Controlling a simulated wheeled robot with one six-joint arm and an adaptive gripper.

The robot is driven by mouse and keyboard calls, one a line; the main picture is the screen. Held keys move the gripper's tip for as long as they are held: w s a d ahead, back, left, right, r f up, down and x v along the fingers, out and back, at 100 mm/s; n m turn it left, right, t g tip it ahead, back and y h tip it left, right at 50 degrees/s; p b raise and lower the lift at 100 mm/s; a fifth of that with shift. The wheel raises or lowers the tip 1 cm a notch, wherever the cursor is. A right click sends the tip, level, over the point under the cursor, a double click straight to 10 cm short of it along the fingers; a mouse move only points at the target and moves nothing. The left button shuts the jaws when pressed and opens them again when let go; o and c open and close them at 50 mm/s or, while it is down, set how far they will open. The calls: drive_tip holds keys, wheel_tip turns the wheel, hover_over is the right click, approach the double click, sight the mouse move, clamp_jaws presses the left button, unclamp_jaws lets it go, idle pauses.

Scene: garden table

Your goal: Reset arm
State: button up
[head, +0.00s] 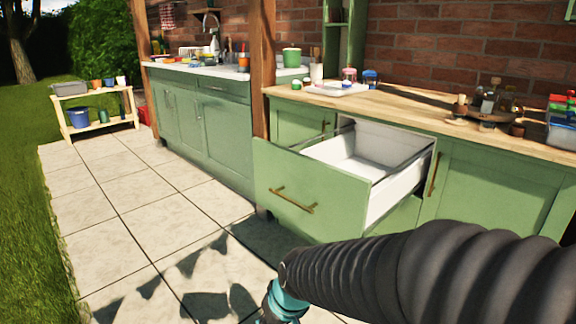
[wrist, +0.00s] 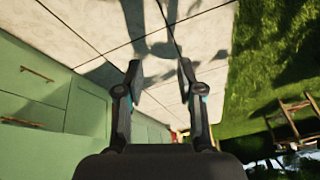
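My gripper (wrist: 160,82) shows in the wrist view with its two fingers apart and nothing between them. Paving and shadow lie beyond the fingertips. In the head view my arm reaches in from the lower right, and the gripper itself is not seen there. A green drawer (head: 311,190) with a brass handle is pulled out from the cabinet under the wooden counter (head: 420,115). Its white inside looks empty where I can see it. My arm is in front of and below the drawer in the picture.
Green cabinets (head: 205,125) run along the brick wall, with jars, bottles and a tray (head: 338,90) on the counters. A low wooden shelf (head: 97,131) stands at the far left. The paved floor (head: 130,200) is clear, with grass (head: 25,220) beside it.

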drive_tip(key=s+d+r+m+t+h, duration=0.1)
drive_tip(key=s+d+r, duration=0.2)
drive_tip(key=d, duration=0.3)
drive_tip(key=s+d+r+m+h, duration=0.1)
drive_tip(key=s+d+r+m, duration=0.1)
drive_tip(key=s+d+r, duration=0.2)
drive_tip(key=s+d+r+m+t+h, duration=0.1)
drive_tip(key=s+d+r, duration=0.2)
drive_tip(key=d, duration=0.6)
drive_tip(key=shift+s+r+m+t, duration=0.3)
drive_tip(key=shift+r+m, duration=0.1)
drive_tip(key=shift+r, duration=0.55)
